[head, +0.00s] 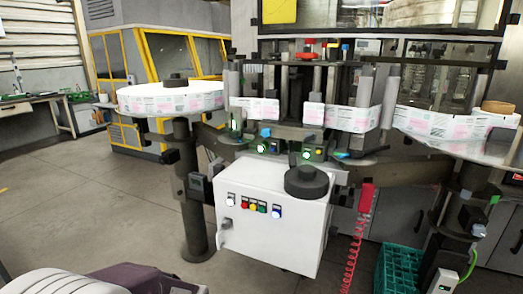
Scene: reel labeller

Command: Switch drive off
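A white control cabinet (262,250) stands at the centre under the labelling machine. Its front has a row of small controls: a lit white one (230,202), red (242,204), yellow (253,206) and green (263,208) ones, and a lit bluish-white one (276,212). A small grey handle or switch (222,236) sits at the cabinet's lower left edge; its setting is too small to tell. Lit green buttons (261,148) show on the machine above. I cannot tell which control is the drive switch. Neither of my grippers is visible.
A round reel table (170,100) with a printed label web stands left on a dark post (190,190). A red handset with coiled cord (366,197) hangs right of the cabinet. A green crate (398,268) is on the floor. The floor left of the cabinet is open.

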